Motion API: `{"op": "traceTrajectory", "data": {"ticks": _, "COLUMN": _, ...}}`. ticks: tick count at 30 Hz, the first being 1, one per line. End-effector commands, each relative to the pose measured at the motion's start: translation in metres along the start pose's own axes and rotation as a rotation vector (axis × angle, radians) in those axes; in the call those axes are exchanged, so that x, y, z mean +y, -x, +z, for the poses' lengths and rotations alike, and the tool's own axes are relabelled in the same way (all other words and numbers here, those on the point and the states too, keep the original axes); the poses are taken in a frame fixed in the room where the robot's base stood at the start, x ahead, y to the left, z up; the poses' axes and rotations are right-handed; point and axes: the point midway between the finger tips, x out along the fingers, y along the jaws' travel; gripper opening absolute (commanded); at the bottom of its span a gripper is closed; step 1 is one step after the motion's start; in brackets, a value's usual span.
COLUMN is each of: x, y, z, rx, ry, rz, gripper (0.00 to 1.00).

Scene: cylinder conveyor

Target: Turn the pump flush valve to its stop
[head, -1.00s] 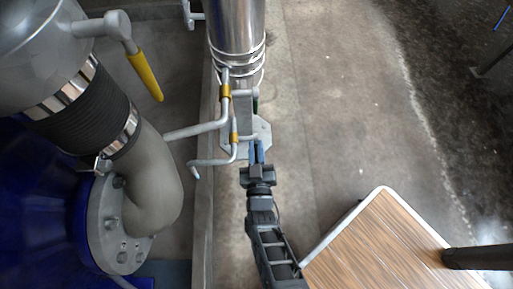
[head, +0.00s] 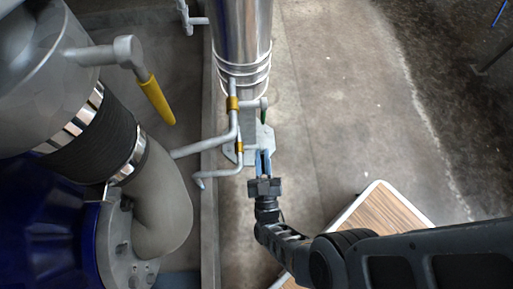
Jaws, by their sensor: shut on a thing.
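My gripper (head: 264,163) is at the lower edge of a pale metal plate (head: 265,137), below the steel column. Its two narrow blue fingers are close together and shut on a small part at the plate, which I take to be the valve handle; the fingers hide most of it. Thin grey pipes (head: 207,146) with brass-yellow collars (head: 233,104) run to the plate from the left. A small green handle (head: 263,117) stands just above my gripper, apart from it. The angle of the held handle cannot be made out.
A steel column (head: 241,40) rises above the plate. A large valve with a yellow lever (head: 157,100) and a thick grey elbow pipe (head: 165,205) fill the left. A wooden table (head: 383,212) stands at lower right, partly behind my arm. The floor at right is clear.

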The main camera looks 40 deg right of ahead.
Motion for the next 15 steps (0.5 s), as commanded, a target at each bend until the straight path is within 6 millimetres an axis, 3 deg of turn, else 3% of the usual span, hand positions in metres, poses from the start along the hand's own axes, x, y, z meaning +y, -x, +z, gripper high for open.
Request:
{"op": "traceTrajectory", "data": {"ticks": 12, "x": 0.0003, "y": 0.0078, "z": -0.0034, "rx": 0.017, "ry": -0.006, "rz": -0.006, "gripper": 0.0}}
{"op": "traceTrajectory", "data": {"ticks": 13, "x": 0.0003, "y": 0.0078, "z": -0.0033, "rx": 0.016, "ry": -0.006, "rz": -0.006, "gripper": 0.18}}
{"op": "traceTrajectory", "data": {"ticks": 15, "x": 0.0007, "y": 0.0075, "z": -0.003, "rx": 0.016, "ry": -0.005, "rz": -0.005, "gripper": 0.24}}
